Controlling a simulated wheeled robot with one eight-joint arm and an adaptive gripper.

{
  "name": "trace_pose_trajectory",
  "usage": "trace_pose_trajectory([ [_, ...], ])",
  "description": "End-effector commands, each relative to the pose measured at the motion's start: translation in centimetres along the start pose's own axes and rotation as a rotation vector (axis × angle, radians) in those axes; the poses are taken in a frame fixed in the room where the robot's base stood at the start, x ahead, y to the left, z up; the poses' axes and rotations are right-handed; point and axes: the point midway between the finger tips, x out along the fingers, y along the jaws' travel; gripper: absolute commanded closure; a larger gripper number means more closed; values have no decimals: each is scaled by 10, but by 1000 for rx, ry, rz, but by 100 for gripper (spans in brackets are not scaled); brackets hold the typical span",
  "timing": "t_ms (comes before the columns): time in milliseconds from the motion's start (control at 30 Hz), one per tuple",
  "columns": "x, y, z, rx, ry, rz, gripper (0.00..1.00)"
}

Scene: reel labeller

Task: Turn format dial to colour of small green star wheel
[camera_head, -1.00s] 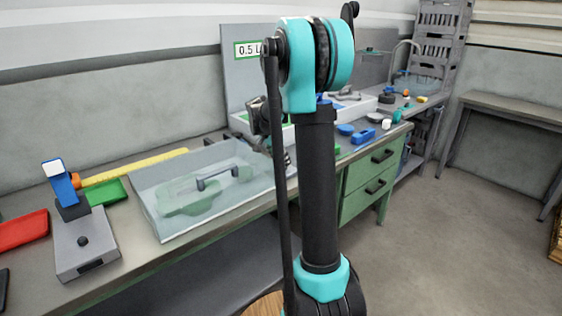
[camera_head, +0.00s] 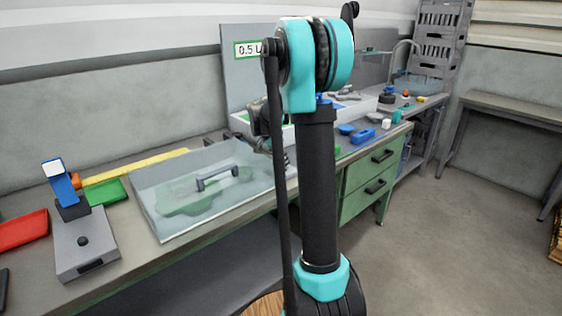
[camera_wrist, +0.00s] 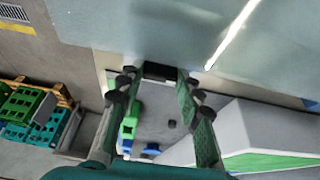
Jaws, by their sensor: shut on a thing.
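My gripper (camera_wrist: 160,75) shows in the wrist view with its two fingers shut on a dark piece (camera_wrist: 159,71) at a grey-blue surface. I cannot tell from its shape whether this piece is the format dial. In the head view my arm hides most of the gripper area, in front of the grey board with a "0.5 L" label (camera_head: 245,49). A pale green lobed shape (camera_head: 185,204) lies under a clear cover with a grey handle (camera_head: 217,178) on the bench. I cannot tell whether it is a star wheel.
A grey box with a blue lever (camera_head: 65,185), a red tray (camera_head: 22,231) and a green tray (camera_head: 108,191) are at the left. Several small blue parts, including a blue block (camera_head: 362,136), lie on the right of the bench.

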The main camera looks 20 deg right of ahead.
Motion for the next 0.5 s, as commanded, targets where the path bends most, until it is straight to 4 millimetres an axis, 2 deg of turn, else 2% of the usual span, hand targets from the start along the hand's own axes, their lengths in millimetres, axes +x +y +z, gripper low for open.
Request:
trace_pose_trajectory([
  [267, 0, 2, 0, -126, 0, -53, 94],
  [500, 0, 3, -1, -313, 0, -131, 94],
])
